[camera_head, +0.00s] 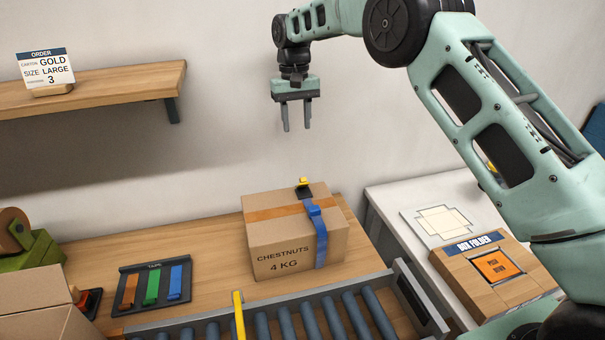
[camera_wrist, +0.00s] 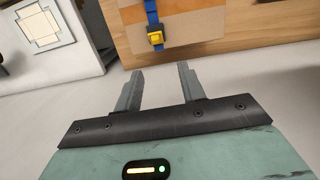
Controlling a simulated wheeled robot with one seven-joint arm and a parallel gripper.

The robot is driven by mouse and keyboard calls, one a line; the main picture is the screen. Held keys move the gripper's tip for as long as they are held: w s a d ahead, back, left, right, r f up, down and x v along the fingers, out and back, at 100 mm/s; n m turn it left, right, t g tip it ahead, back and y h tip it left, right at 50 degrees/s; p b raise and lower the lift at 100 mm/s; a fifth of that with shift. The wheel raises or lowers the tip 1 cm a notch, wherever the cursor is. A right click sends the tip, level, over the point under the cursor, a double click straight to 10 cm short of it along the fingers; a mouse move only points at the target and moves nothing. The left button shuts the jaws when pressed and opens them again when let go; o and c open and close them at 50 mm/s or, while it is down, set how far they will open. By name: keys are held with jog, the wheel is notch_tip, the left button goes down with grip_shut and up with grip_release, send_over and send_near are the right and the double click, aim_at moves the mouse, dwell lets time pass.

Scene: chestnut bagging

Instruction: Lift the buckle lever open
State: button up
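A closed cardboard box (camera_head: 295,240) marked "CHESTNUTS 4 KG" stands on the wooden table. An orange tape runs across its top, and a blue strap (camera_head: 318,235) goes over the top and down its front. The buckle (camera_head: 304,187), dark with a yellow part, sits at the box's back top edge. In the wrist view a yellow buckle part (camera_wrist: 156,38) shows on the blue strap (camera_wrist: 151,10). My gripper (camera_head: 296,128) is above and behind the box, fingers pointing down, open and empty. In the wrist view its fingers (camera_wrist: 160,85) are apart and clear of the buckle.
A conveyor (camera_head: 290,320) with rollers and a yellow bar runs along the front. A box folder (camera_head: 490,265) stands right. A shelf (camera_head: 100,85) with an order card (camera_head: 45,68) hangs upper left.

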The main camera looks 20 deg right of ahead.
aim_at(302, 183)
jog(key=shift+t, duration=0.5)
jog(key=f+p, duration=0.1)
jog(key=f, duration=0.4)
jog(key=d+f+p, duration=0.1)
jog(key=f+p, duration=0.1)
jog(key=f, duration=0.3)
jog(key=s+f+p, duration=0.1)
jog(key=f+p, duration=0.1)
jog(key=f, duration=0.4)
jog(key=shift+d+f, duration=0.1)
jog(key=shift+d, duration=0.05)
jog(key=c, duration=0.7)
jog(key=shift+w, duration=0.1)
